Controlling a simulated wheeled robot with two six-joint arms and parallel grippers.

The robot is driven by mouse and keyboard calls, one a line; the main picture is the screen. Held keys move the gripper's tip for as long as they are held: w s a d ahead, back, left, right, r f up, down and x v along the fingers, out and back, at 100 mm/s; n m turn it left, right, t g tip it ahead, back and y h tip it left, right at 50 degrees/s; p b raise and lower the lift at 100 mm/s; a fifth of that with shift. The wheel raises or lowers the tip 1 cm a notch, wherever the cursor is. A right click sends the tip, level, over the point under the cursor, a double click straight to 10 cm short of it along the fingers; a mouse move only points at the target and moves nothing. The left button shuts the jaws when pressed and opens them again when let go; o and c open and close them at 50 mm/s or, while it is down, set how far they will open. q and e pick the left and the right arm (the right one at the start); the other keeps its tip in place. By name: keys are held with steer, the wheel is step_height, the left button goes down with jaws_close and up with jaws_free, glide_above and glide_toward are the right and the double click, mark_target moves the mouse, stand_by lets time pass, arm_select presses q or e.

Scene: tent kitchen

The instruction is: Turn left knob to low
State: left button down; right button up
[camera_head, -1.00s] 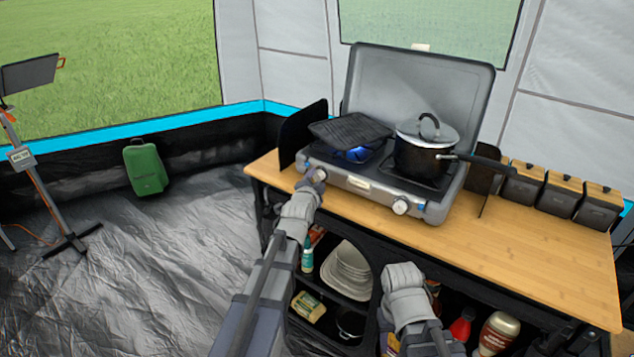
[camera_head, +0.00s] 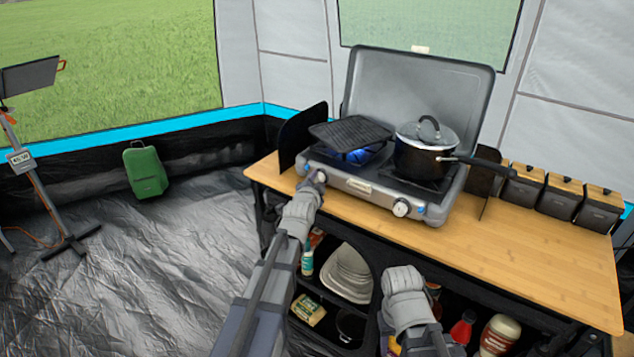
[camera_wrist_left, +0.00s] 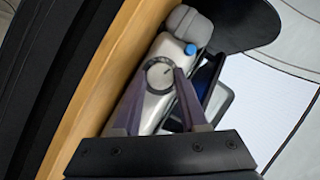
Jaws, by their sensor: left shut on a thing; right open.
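The left knob (camera_wrist_left: 160,72) is a round dial with a dark pointer on the front of the grey camp stove (camera_head: 358,187). My left gripper (camera_wrist_left: 166,72) is shut on it, with one finger on each side. A blue flame (camera_head: 358,154) burns under the black griddle on the left burner. The right knob (camera_head: 401,207) is free. My right gripper (camera_head: 403,277) is open, low in front of the table; its fingertips are hard to make out.
A lidded pot (camera_head: 424,155) stands on the right burner, its handle pointing right. Dark canisters (camera_head: 561,197) line the table's right back. The wooden tabletop (camera_head: 500,240) is clear at the front right. Shelves below hold plates (camera_head: 347,275) and bottles.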

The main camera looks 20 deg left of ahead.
arm_select(q)
steer(key=shift+r, duration=0.1)
steer(key=n+g+h+p, duration=0.1)
steer(key=n+p, duration=0.1)
steer(key=shift+a+r+p, duration=0.15)
steer(key=shift+r+p, duration=0.05)
steer(key=shift+p, duration=0.15)
steer(key=n+h+p, duration=0.1)
steer(key=n+g+h+p, duration=0.1)
steer(key=n, duration=0.1)
steer(key=shift+w+a+g, duration=0.1)
steer(key=shift+a+g, duration=0.05)
steer(key=shift+g, duration=0.15)
steer(key=shift+a+n+g+h+p, duration=0.1)
steer(key=shift+n+g+h+p, duration=0.25)
steer(key=shift+n+h, duration=0.7)
steer(key=n+h, duration=0.2)
steer(key=n, duration=0.1)
steer(key=shift+a+f+g+b, duration=0.1)
steer(key=shift+f+g+b, duration=0.05)
steer(key=shift+g+b, duration=0.2)
steer(key=c, duration=0.7)
jaws_free()
